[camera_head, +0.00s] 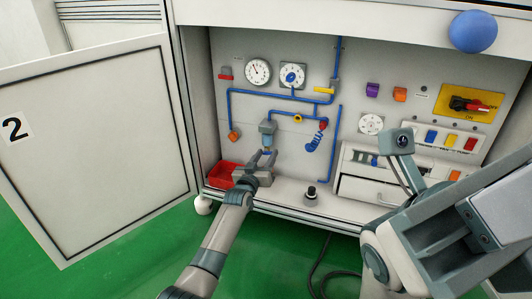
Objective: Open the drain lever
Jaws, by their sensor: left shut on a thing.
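My left gripper (263,157) reaches up from the bottom to the back panel inside the open cabinet. Its fingers are shut on a small part at the lower end of a grey-blue unit (267,128), which hangs from the blue pipe. This small part may be the drain lever; the fingers hide most of it, so I cannot tell how it is turned. My right arm (403,141) stands at the right in front of the cabinet, and I see no right fingers.
A red bin (221,174) stands left of my left gripper. A black knob (311,194) stands on the ledge. The cabinet door (90,150) hangs open.

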